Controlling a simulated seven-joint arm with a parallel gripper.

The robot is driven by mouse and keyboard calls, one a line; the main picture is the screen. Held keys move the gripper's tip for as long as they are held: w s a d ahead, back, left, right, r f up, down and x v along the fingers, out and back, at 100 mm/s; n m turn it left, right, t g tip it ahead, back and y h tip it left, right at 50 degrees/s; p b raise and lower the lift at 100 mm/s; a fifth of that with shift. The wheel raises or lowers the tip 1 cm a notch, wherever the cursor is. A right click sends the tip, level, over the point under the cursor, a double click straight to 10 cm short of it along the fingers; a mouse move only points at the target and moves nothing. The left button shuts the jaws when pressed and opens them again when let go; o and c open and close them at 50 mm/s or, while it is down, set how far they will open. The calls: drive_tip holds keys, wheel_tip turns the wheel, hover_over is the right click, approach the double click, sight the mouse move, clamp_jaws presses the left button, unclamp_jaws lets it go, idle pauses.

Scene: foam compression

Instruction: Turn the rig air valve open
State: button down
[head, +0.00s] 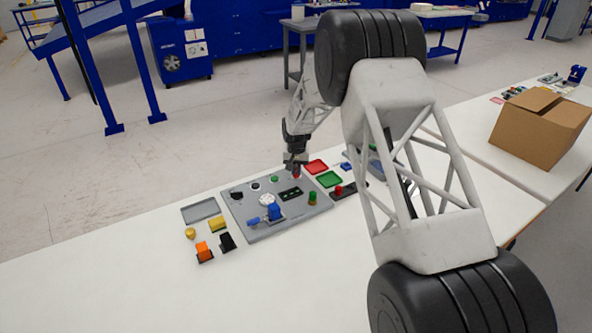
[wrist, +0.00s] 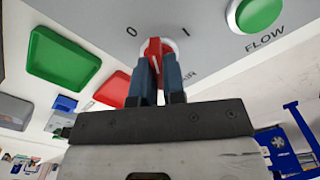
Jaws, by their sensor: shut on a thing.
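A red rotary knob with a white line (wrist: 154,48) sits on the grey rig panel (wrist: 90,15), between the marks 0 and I. The lettering below it is partly hidden by my fingers. My gripper (wrist: 157,72) is shut on this knob, one dark blue finger on each side. The knob's white line lies roughly between the two marks, but I cannot tell its exact setting. In the head view my gripper (head: 296,168) is at the far right part of the panel (head: 290,223), and its fingers largely cover the knob.
A green FLOW button (wrist: 258,12) is beside the knob. A red tray (head: 316,167) and a green tray (head: 329,179) lie right of the panel. A blue valve-like part (head: 275,212) and a white dial (head: 267,200) stand on it. The table's front left (head: 110,285) is clear.

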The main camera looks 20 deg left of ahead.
drive_tip(key=m, duration=0.5)
drive_tip(key=shift+d+m, duration=0.1)
drive_tip(key=shift+m, duration=0.2)
drive_tip(key=m, duration=0.5)
drive_tip(key=shift+s+m, duration=0.1)
drive_tip(key=shift+m, duration=0.2)
drive_tip(key=c, duration=1.2)
unclamp_jaws()
drive_tip(key=shift+d, duration=0.1)
drive_tip(key=shift+r, duration=0.1)
drive_tip(key=shift+r, duration=3.8)
